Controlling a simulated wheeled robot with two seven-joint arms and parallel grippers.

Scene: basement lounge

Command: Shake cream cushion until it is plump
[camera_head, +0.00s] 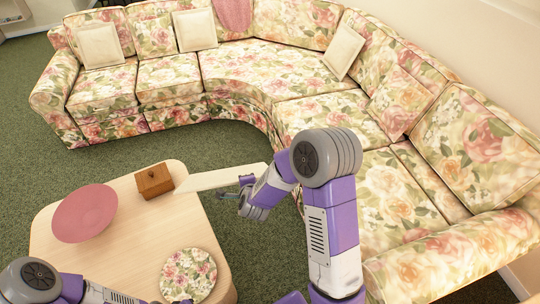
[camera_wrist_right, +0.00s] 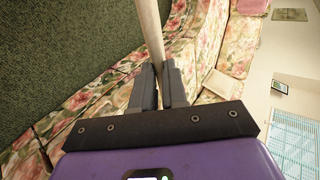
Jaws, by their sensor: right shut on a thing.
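My right gripper (camera_head: 246,184) is shut on the cream cushion (camera_head: 222,178). The cushion is held nearly edge-on, so it shows as a thin pale slab reaching left over the coffee table's right edge. In the right wrist view the cushion (camera_wrist_right: 150,30) rises as a narrow strip from between the fingers of the right gripper (camera_wrist_right: 160,82). Its broad faces are mostly hidden. My left arm is at the bottom left of the head view; its gripper is at most a sliver at the bottom edge, and its fingers cannot be made out.
The wooden coffee table (camera_head: 125,245) bears a pink round thing (camera_head: 85,212), a brown box (camera_head: 153,181) and a round floral piece (camera_head: 189,275). A floral corner sofa (camera_head: 255,72) curves behind, with other cream cushions (camera_head: 100,45) (camera_head: 195,30) (camera_head: 343,52). Green carpet (camera_head: 110,155) lies free between.

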